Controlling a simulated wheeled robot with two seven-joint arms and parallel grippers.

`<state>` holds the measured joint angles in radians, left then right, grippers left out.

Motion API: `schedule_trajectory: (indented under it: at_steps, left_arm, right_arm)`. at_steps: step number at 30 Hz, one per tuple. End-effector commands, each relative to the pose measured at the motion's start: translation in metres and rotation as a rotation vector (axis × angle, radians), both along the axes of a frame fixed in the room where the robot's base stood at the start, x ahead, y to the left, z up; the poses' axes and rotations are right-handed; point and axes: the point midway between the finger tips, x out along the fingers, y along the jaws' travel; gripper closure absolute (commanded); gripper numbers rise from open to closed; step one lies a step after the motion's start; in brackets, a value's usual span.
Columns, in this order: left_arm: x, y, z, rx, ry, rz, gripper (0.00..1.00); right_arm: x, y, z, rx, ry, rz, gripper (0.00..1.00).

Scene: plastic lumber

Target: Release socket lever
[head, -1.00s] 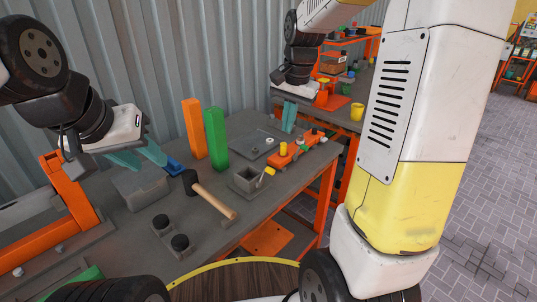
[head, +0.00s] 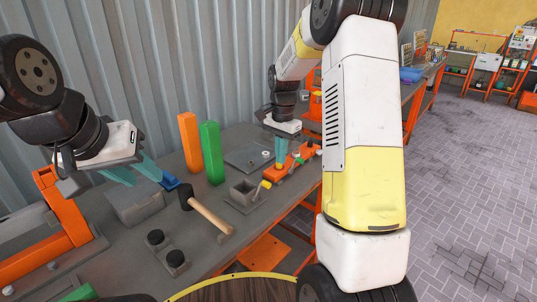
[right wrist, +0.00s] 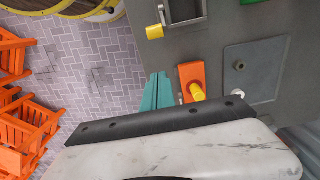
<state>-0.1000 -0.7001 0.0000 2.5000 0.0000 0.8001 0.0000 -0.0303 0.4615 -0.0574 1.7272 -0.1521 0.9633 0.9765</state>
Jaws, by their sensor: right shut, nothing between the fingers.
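The grey socket box (head: 243,191) stands near the front edge of the bench. Its lever with a yellow handle (head: 265,184) sticks out on the right side. The right wrist view shows the socket (right wrist: 187,12) and the yellow handle (right wrist: 154,32) at the top. My right gripper (head: 281,154) has its teal fingers together, just behind and right of the handle, over or beside the orange block. Its fingers (right wrist: 157,92) are apart from the handle in the wrist view. My left gripper (head: 138,176) has its fingers spread, empty, above a grey block at the left.
An orange block with a yellow peg (right wrist: 192,80) is close beside my right fingers. A hammer (head: 205,211) lies left of the socket. Orange (head: 190,142) and green (head: 210,152) bars stand behind. A flat grey plate (head: 248,160) lies behind the socket.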

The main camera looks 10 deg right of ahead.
Motion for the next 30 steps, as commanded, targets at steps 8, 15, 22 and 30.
schedule_trajectory:
  at_steps: [8,15,22,30]
  left_arm:
    - [0.000,0.000,0.000,0.000,0.000,0.000,0.64]
    - [0.000,0.000,0.000,0.000,0.000,0.000,0.64]
    - [0.000,0.000,0.000,0.000,0.000,0.000,0.64]
    - [0.000,0.000,0.000,0.000,0.000,0.000,0.64]
  right_arm:
    - [-0.002,0.001,-0.061,0.001,0.006,0.001,1.00]
    - [-0.013,0.018,-0.072,0.001,-0.001,0.004,1.00]
    - [-0.023,0.030,-0.066,0.001,0.001,0.002,1.00]
    - [-0.024,0.031,-0.066,0.001,0.001,0.001,1.00]
